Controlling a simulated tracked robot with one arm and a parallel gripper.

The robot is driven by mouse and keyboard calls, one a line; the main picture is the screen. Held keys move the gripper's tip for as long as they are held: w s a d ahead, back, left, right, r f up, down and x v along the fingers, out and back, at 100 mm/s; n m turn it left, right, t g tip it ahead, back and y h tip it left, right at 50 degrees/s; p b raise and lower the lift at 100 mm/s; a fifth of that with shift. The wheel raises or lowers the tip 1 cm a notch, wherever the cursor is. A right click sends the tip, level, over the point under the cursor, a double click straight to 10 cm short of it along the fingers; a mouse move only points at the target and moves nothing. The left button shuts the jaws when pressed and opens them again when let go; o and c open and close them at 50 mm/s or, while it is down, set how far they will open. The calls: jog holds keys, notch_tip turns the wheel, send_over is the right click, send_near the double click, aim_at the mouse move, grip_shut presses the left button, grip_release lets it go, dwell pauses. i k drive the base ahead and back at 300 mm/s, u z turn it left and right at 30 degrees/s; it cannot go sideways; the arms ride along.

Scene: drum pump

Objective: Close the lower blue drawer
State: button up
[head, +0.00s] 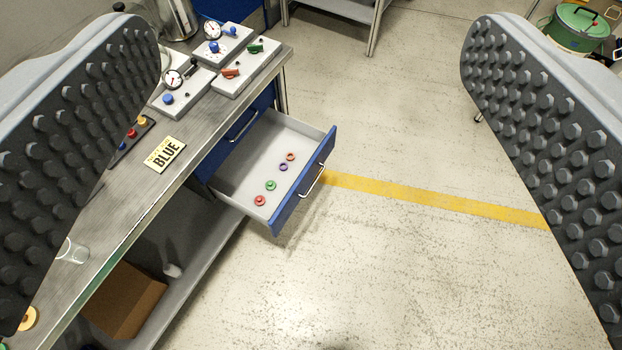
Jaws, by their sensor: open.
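The lower blue drawer (302,185) stands pulled out from under the workbench, with its blue front and silver handle (312,181) facing right.
The workbench (205,150) holds panels with gauges and valves (213,45), a "BLUE" label (165,154) and a clear cup (72,252). A cardboard box (125,300) sits on the lower shelf. The floor (400,270) right of the drawer is clear, crossed by a yellow line (430,199).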

aim_at(242, 176)
jog(key=z, duration=1.95)
jog(key=k, duration=1.05)
jog(key=u, duration=1.55)
jog(key=i, duration=1.05)
